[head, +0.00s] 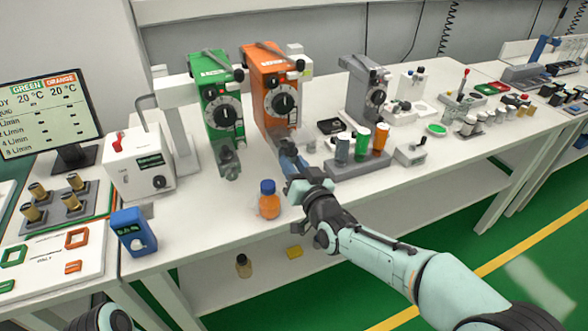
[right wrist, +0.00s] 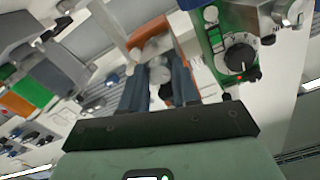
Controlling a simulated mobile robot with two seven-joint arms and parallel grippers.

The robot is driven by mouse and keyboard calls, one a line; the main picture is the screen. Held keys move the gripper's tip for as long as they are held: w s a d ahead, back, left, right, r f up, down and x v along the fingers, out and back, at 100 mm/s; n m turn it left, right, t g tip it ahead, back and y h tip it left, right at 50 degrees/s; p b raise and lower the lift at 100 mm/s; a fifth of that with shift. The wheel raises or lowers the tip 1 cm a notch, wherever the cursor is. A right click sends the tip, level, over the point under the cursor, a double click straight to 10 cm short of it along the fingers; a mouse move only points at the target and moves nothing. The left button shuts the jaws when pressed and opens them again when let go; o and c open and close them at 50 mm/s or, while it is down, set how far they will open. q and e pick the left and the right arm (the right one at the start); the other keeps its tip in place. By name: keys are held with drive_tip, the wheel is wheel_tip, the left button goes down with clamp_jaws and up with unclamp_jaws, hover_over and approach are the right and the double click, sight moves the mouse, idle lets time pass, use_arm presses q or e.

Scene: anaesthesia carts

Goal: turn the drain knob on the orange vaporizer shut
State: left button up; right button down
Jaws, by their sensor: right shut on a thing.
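The orange vaporizer (head: 268,75) stands on the white bench beside the green vaporizer (head: 213,85). It has a black dial (head: 284,103) on its front. My right gripper (head: 287,150) reaches to the low front of the orange vaporizer. In the right wrist view, its two dark fingers (right wrist: 159,80) are closed around a pale grey part, the drain knob (right wrist: 157,74), under the orange body (right wrist: 151,33). The fingers hide much of the knob, and I cannot tell how far it is turned. My left gripper is out of view; only part of my left arm shows at the bottom left.
An orange bottle with a blue cap (head: 268,200) stands close left of my right gripper. A grey rack (head: 357,166) with coloured bottles is close on the right. A grey vaporizer (head: 366,92) stands farther right. A blue box (head: 133,232) sits at the front left.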

drive_tip(key=c, duration=0.8)
unclamp_jaws()
drive_tip(key=shift+s, duration=0.15)
drive_tip(key=v, duration=1.3)
drive_tip(key=shift+s, duration=0.1)
